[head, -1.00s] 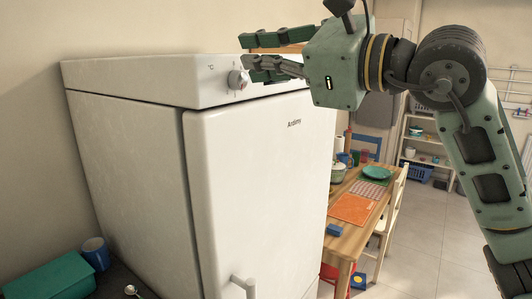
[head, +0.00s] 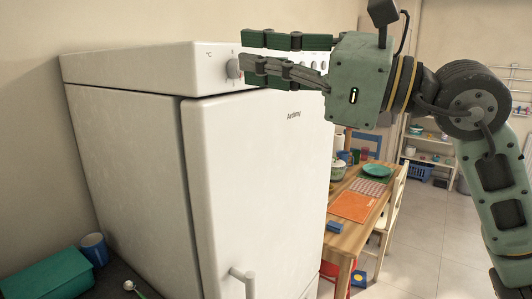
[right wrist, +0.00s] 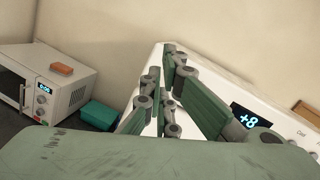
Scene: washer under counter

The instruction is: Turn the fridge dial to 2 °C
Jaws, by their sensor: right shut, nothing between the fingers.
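The white fridge (head: 262,180) stands in the middle of the head view, with its door closed. The grey dial (head: 233,70) is on its upper front panel, right of a small °C mark, and is partly covered by my fingertips. My right gripper (head: 243,54) is shut and empty, with its fingertips at the dial's right side; I cannot tell whether they touch it. The dial's pointer is not readable. In the right wrist view, a display (right wrist: 250,117) on the panel reads +8; the right gripper (right wrist: 160,75) shows above the fridge. My left gripper is not in view.
A wooden table (head: 340,240) with a teal plate and orange mat stands behind at the right. A teal box (head: 48,274) and blue mug (head: 95,250) are left of the fridge. A microwave (right wrist: 75,95) shows in the right wrist view.

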